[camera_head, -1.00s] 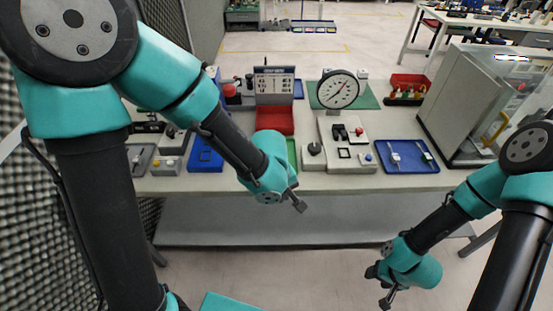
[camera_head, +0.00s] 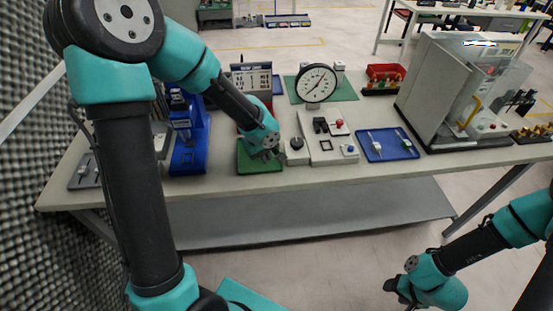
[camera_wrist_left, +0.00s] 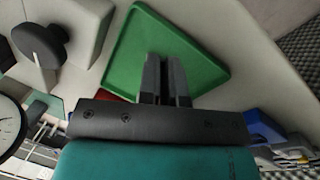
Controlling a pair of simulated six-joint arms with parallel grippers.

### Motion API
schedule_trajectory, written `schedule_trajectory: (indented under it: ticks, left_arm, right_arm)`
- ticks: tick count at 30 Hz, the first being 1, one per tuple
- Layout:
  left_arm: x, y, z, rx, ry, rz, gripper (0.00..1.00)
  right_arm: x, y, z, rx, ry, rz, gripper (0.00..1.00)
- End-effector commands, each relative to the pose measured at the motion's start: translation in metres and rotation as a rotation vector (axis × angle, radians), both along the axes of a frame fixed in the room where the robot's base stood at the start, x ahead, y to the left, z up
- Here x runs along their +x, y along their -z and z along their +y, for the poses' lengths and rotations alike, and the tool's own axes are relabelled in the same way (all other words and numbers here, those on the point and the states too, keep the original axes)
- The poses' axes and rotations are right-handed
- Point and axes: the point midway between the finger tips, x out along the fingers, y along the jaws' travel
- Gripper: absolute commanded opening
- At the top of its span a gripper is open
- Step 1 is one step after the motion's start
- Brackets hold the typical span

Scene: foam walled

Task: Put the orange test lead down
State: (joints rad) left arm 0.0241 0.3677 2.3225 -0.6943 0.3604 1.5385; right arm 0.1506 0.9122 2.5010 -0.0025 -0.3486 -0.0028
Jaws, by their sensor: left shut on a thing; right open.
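My left gripper (camera_head: 266,156) is low over the small green tray (camera_head: 246,166) near the bench's front edge. In the left wrist view its two dark fingers (camera_wrist_left: 165,62) lie close together in front of the green tray (camera_wrist_left: 133,45). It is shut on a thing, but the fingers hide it. I cannot make out the orange test lead's colour or shape in either view, nor whether it touches the tray. My right gripper (camera_head: 400,294) is open, at the lower right, away from the bench and near the picture's bottom edge.
Right of the green tray stands a grey fixture (camera_head: 325,150) with a black knob (camera_head: 296,144), with a round dial (camera_head: 316,83) behind. A blue tray (camera_head: 376,155) with small parts lies further right. A blue device (camera_head: 188,150) stands to the left. A clear-walled cabinet (camera_head: 425,100) stands right.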

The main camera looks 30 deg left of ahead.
Motion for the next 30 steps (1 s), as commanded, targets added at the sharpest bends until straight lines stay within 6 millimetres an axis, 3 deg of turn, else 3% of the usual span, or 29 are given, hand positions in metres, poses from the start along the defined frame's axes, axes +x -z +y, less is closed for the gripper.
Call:
schedule_trajectory:
  ticks: [16,24,30]
  left_arm:
    - [0.009,0.002,0.016,0.000,-0.016,0.000,0.00]
    - [0.013,0.031,0.008,0.000,0.002,0.003,0.00]
    - [0.015,0.037,0.004,0.000,0.008,0.000,0.00]
  right_arm:
    - [0.000,0.000,0.000,0.000,-0.001,0.000,0.54]
    - [0.000,0.000,0.000,0.000,-0.001,0.000,0.54]
    - [0.000,0.000,0.000,0.000,0.000,0.000,0.54]
